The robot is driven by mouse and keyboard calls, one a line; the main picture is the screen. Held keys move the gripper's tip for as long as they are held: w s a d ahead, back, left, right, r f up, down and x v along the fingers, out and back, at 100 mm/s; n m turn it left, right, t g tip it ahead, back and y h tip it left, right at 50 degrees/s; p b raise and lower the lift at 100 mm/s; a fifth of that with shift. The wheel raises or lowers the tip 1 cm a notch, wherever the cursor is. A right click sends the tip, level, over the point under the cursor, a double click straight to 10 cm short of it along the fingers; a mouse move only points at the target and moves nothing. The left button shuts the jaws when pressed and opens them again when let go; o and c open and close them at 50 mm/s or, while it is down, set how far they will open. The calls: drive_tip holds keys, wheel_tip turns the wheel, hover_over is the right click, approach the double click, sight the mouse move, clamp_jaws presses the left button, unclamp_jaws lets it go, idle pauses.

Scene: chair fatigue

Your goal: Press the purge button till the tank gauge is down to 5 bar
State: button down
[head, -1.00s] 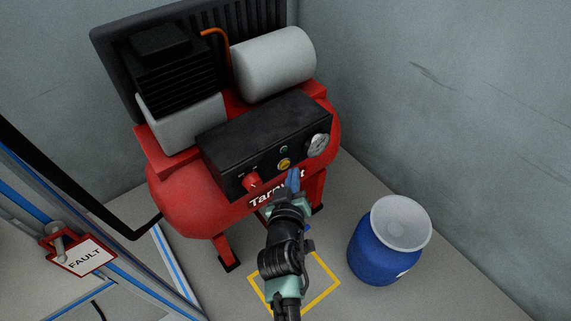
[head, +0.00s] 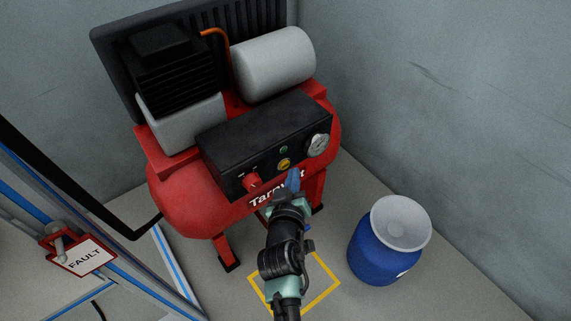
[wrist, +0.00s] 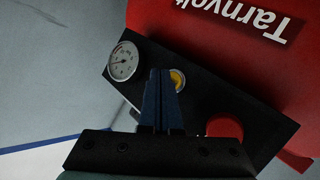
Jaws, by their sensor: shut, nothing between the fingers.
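The red compressor tank (head: 185,195) carries a black control box (head: 262,140). On its front face are a yellow button (head: 284,163), a small green button or lamp (head: 283,149), a red knob (head: 252,182) and a round white gauge (head: 317,145). The gauge (wrist: 123,61) also shows in the wrist view, too small to read surely. My gripper (head: 295,180) has its blue fingers shut and empty, just in front of the yellow button. In the wrist view the fingertips (wrist: 161,75) partly cover the yellow button (wrist: 178,80); I cannot tell whether they touch it.
A blue drum (head: 378,250) with a pale funnel-like top stands right of my arm. A red-framed FAULT tag (head: 82,258) hangs on the frame at left. A yellow square (head: 325,293) marks the floor under my arm. Grey walls close in behind.

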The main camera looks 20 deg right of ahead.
drive_tip(key=shift+w, duration=0.15)
drive_tip(key=shift+w+a+b, duration=0.15)
drive_tip(key=shift+w+b, duration=0.1)
drive_tip(key=shift+b, duration=0.1)
drive_tip(key=shift+w+a+b, duration=0.1)
drive_tip(key=shift+w+b, duration=0.2)
drive_tip(key=shift+w, duration=0.1)
idle(0.6)
idle(0.9)
drive_tip(key=shift+s+d+p, duration=0.25)
drive_tip(key=shift+s+p, duration=0.35)
drive_tip(key=shift+s, duration=0.2)
drive_tip(key=s+p, duration=0.1)
drive_tip(key=s+d+p, duration=0.1)
drive_tip(key=s, duration=0.1)
drive_tip(key=s+p, duration=0.1)
drive_tip(key=shift+s+d+p, duration=0.35)
